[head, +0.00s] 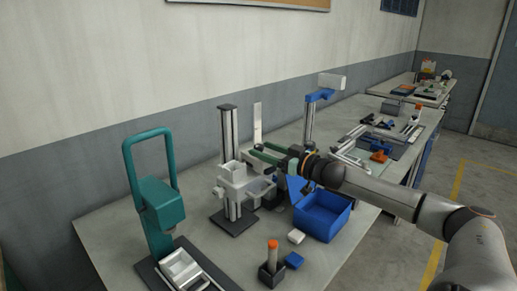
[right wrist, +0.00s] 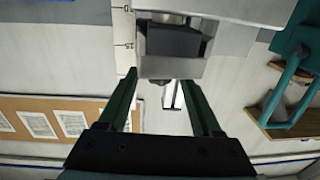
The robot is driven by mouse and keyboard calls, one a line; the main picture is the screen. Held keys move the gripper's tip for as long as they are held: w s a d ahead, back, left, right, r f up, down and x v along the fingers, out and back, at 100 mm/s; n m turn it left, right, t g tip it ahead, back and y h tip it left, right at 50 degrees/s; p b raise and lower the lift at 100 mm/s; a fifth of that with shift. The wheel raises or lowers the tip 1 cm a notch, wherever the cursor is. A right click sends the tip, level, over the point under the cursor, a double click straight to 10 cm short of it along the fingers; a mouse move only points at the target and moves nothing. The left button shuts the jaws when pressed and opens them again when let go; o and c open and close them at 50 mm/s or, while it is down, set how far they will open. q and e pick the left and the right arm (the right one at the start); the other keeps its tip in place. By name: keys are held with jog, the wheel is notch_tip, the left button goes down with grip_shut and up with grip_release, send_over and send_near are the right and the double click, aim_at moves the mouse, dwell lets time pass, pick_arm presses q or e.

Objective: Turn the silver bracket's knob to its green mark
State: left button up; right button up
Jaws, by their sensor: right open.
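A silver bracket (head: 236,190) sits partway up a dark-and-silver upright column on the bench in the head view. It also shows as a pale block near the top of the right wrist view (right wrist: 170,68), ahead of my fingertips. A small dark nub (right wrist: 162,83) at the bracket's near edge may be its knob; I cannot make out a green mark. My right gripper (head: 251,150) reaches in from the right, its green fingers apart and pointing at the column. In the right wrist view its fingers (right wrist: 160,77) are open with nothing clasped between them. My left gripper is not in view.
A teal press (head: 160,205) stands at the left. A blue bin (head: 325,218) is below my right arm. A blue-armed stand (head: 311,115) is behind it. An orange-topped tool (head: 272,251) stands at the front. A wall backs the bench.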

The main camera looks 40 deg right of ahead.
jog(key=shift+w+r+p, duration=0.1)
jog(key=shift+w+p, duration=0.35)
jog(key=shift+w, duration=0.3)
jog(key=shift+w+a, duration=0.2)
jog(key=shift+w, duration=0.35)
grip_shut()
